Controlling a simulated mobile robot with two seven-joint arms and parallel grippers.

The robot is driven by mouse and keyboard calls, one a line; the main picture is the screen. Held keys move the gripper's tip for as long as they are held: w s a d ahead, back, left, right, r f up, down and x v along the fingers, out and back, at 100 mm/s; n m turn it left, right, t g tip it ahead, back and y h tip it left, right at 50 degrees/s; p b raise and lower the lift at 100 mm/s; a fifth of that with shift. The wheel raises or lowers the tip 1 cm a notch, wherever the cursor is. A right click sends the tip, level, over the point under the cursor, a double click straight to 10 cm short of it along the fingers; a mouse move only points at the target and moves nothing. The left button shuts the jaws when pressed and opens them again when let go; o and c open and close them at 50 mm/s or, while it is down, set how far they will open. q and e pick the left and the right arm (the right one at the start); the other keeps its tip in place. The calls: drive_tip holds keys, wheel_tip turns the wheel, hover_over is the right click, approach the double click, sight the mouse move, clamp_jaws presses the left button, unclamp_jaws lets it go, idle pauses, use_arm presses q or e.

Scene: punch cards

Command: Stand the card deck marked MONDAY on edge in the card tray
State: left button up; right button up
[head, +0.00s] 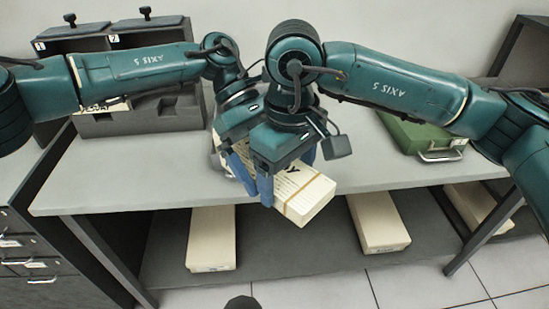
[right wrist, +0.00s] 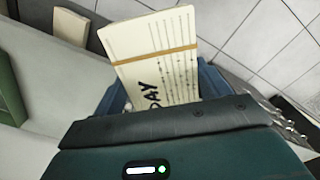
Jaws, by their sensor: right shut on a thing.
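A cream card deck (head: 305,190) with a brown band is in my right gripper (head: 285,180), just beyond the front edge of the table. The right wrist view shows the deck (right wrist: 160,60) between blue fingers, with "DAY" readable; the rest of its mark is hidden. My left gripper (head: 238,165) is close beside the right one, its fingers at the deck's rear part. The right gripper covers much of it, so its opening is unclear. A dark grey tray-like unit (head: 140,123) stands at the back left; a deck ending in "SDAY" (head: 118,106) shows there, partly behind my left arm.
A green case (head: 425,138) with a handle lies on the right of the grey table (head: 100,175). Cream boxes (head: 211,238) and (head: 378,222) stand on the shelf below. Lids marked 1 and 2 (head: 150,24) are at the back left. Drawers (head: 30,262) stand at the left.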

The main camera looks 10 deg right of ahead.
use_arm(q)
drive_tip(key=v, duration=1.1)
drive_tip(key=shift+w+a+r, duration=0.1)
drive_tip(key=shift+w+r, duration=0.05)
drive_tip(key=shift+r, duration=0.05)
drive_tip(key=shift+w+r, duration=0.1)
use_arm(e)
drive_tip(key=shift+c, duration=0.6)
use_arm(q)
drive_tip(key=shift+a, duration=0.2)
drive_tip(key=a+f+n+t+h, duration=0.25)
drive_tip(key=a+f+n, duration=0.2)
drive_tip(key=a, duration=0.25)
drive_tip(key=x, duration=1.2)
drive_tip(key=shift+a+f, duration=0.15)
use_arm(e)
drive_tip(key=w+a+f+n, duration=0.4)
drive_tip(key=shift+f+n, duration=0.3)
drive_tip(key=shift+f, duration=0.05)
use_arm(q)
drive_tip(key=shift+c, duration=0.2)
